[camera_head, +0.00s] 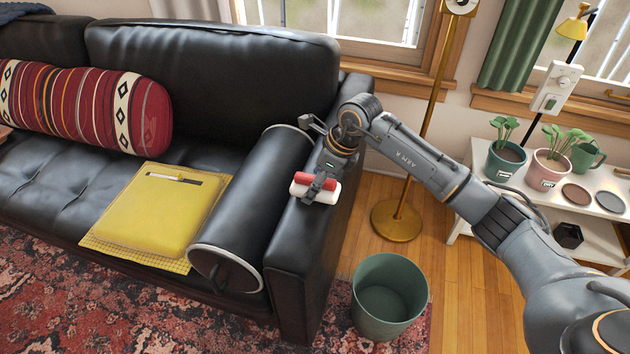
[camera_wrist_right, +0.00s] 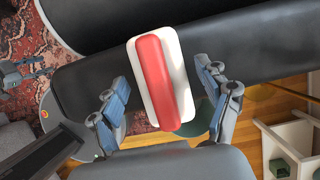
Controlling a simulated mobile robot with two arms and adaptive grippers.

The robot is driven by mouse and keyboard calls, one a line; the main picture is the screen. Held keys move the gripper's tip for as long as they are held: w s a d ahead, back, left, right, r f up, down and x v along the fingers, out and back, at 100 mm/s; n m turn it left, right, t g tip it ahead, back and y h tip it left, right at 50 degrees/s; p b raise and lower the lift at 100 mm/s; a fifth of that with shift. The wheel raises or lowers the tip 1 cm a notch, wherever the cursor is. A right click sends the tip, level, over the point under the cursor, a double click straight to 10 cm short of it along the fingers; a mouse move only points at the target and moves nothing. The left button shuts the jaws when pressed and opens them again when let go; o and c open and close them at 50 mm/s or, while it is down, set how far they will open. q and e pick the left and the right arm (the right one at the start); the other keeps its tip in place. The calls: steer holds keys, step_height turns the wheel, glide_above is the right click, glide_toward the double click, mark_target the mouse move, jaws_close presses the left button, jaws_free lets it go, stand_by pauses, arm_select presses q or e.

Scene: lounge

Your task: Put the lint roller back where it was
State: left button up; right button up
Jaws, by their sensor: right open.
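A white rounded block with a red bar along its top (camera_head: 318,184) lies on the black sofa armrest; I cannot tell for sure that it is the lint roller. It also shows in the right wrist view (camera_wrist_right: 154,78). My right gripper (camera_head: 328,165) is over the armrest at this block. In the wrist view its open fingers (camera_wrist_right: 163,76) stand on either side of the block; I cannot tell whether they touch it. What looks like my left gripper (camera_wrist_right: 22,72) shows at the left edge of the wrist view; its jaws are unclear.
A yellow cushion (camera_head: 155,220) with a small slim item (camera_head: 174,179) on it lies on the sofa seat. A black bolster (camera_head: 250,205) lies beside the armrest. A green bin (camera_head: 390,315) and a brass lamp base (camera_head: 397,220) stand on the floor. Potted plants (camera_head: 548,168) stand on a white shelf.

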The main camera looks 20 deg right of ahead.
steer(key=p+v, duration=0.1)
steer(key=v, duration=1.1)
steer(key=shift+r, duration=0.1)
arm_select(q)
steer(key=f, duration=0.1)
steer(key=s+f, duration=0.1)
steer(key=f, duration=0.2)
steer(key=shift+s+a+f, duration=0.15)
steer(key=shift+s+f, duration=0.1)
steer(key=shift+s, duration=0.05)
